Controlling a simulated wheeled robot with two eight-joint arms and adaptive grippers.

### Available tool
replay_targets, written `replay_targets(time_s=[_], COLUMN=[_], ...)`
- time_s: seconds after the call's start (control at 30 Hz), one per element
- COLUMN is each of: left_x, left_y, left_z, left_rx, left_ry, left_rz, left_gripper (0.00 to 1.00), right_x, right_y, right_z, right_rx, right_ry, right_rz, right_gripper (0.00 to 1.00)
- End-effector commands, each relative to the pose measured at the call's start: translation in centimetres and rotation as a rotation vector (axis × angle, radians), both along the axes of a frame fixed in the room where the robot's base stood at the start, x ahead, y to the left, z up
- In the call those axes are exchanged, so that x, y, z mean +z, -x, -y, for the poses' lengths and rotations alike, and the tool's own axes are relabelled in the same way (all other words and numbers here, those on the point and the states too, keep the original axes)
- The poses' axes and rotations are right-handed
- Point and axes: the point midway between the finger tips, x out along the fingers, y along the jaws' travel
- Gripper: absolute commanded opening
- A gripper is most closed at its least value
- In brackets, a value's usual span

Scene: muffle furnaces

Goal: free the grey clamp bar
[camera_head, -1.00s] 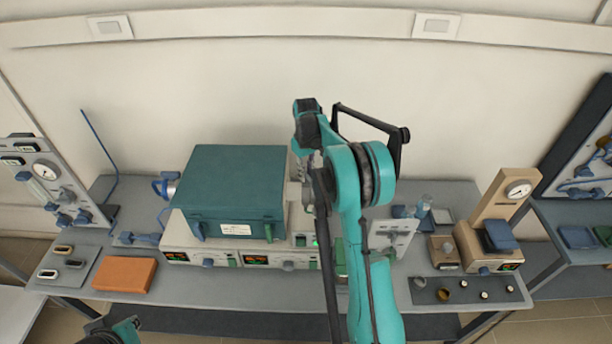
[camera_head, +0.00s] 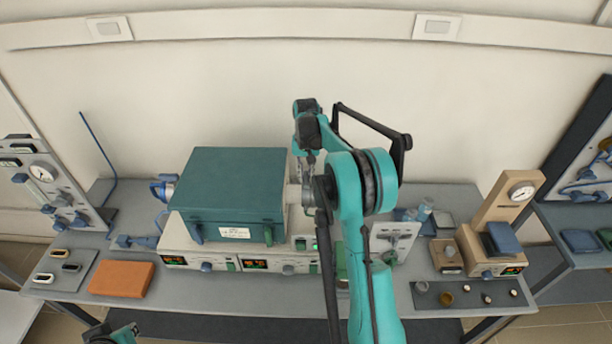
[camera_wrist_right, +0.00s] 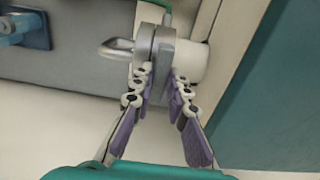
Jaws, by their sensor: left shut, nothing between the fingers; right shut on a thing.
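A grey metal piece (camera_wrist_right: 154,48), which looks like the clamp bar, sits at the end of a white round stub (camera_wrist_right: 193,62) beside the teal furnace box (camera_wrist_right: 275,90) in the right wrist view. A rounded grey lever end (camera_wrist_right: 117,48) sticks out to its left. My right gripper (camera_wrist_right: 158,78) is shut on the grey piece, one finger on each side. In the head view my right gripper (camera_head: 309,182) reaches down at the right side of the teal box (camera_head: 232,185), and my arm hides part of it. My left gripper's fingers are out of view; only a bit of my left arm shows at lower left.
Beige control units (camera_head: 215,255) with displays stand under the teal box. An orange block (camera_head: 122,279) lies on the bench at left. A beige balance-like device with a dial (camera_head: 521,191) and small cups stand at right.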

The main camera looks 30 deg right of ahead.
Motion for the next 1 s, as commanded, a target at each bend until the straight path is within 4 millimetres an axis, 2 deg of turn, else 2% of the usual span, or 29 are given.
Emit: replay_targets(time_s=[0.47, 0.5, 0.53, 0.57, 0.87, 1.0], left_x=[0.0, 0.0, 0.0, 0.0, 0.0, 0.0], left_y=[0.0, 0.0, 0.0, 0.0, 0.0, 0.0], left_z=[0.0, 0.0, 0.0, 0.0, 0.0, 0.0], left_rx=[0.000, 0.000, 0.000, 0.000, 0.000, 0.000], left_ry=[0.000, 0.000, 0.000, 0.000, 0.000, 0.000], left_rz=[0.000, 0.000, 0.000, 0.000, 0.000, 0.000], left_gripper=[0.00, 0.00, 0.00, 0.00, 0.00, 0.00], right_x=[0.1, 0.1, 0.1, 0.1, 0.2, 1.4], right_y=[-0.1, -0.1, -0.1, -0.1, 0.0, 0.0], right_z=[0.1, 0.1, 0.1, 0.1, 0.0, 0.0], right_rx=[-0.013, -0.013, -0.012, -0.012, -0.011, -0.011], right_ry=[0.002, 0.002, 0.002, 0.002, 0.001, 0.001], right_rz=[0.003, 0.003, 0.003, 0.003, 0.001, 0.001], right_gripper=[0.00, 0.26, 0.34, 0.36, 0.36, 0.36])
